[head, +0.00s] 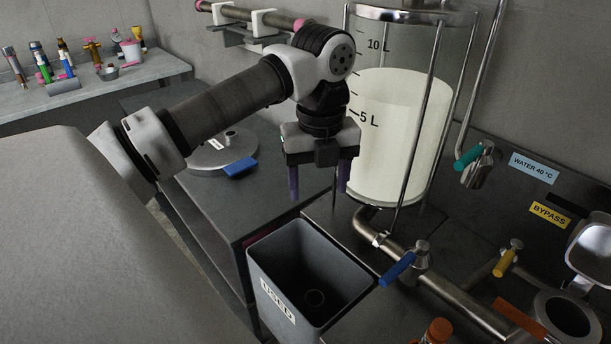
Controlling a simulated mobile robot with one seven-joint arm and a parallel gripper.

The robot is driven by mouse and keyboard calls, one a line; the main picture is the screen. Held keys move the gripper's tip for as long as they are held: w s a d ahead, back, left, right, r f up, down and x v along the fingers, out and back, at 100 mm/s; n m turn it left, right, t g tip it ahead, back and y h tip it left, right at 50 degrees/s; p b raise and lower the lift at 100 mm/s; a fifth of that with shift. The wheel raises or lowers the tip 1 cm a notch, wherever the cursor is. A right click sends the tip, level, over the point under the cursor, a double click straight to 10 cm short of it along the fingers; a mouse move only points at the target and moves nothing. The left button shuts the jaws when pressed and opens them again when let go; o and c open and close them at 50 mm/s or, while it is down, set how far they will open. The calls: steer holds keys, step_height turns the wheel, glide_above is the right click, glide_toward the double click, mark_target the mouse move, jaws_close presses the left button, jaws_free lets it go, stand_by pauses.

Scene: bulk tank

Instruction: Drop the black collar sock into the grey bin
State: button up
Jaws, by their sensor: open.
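The grey bin (335,262), labelled USED, stands at the lower middle with its mouth open upward. Inside it, low down, lies a dark thing with a faint ring outline (315,298). It looks like the black collar sock, but the dark interior makes this hard to tell. No other black sock shows in view. My gripper (318,180) points down above and behind the bin's mouth, in front of the glass tank. Its two purple fingers are spread apart, with nothing between them.
The glass tank (385,140) of pale liquid stands close behind my gripper. A pipe with a blue-handled valve (398,268) runs right of the bin. A round lid (215,155) lies on the counter at left. A bench (100,90) holds several small items.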

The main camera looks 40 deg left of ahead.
step_height(320, 180, up, 7)
steer(key=p, duration=0.3)
steer(key=shift+r+p, duration=0.15)
steer(key=shift+p, duration=0.15)
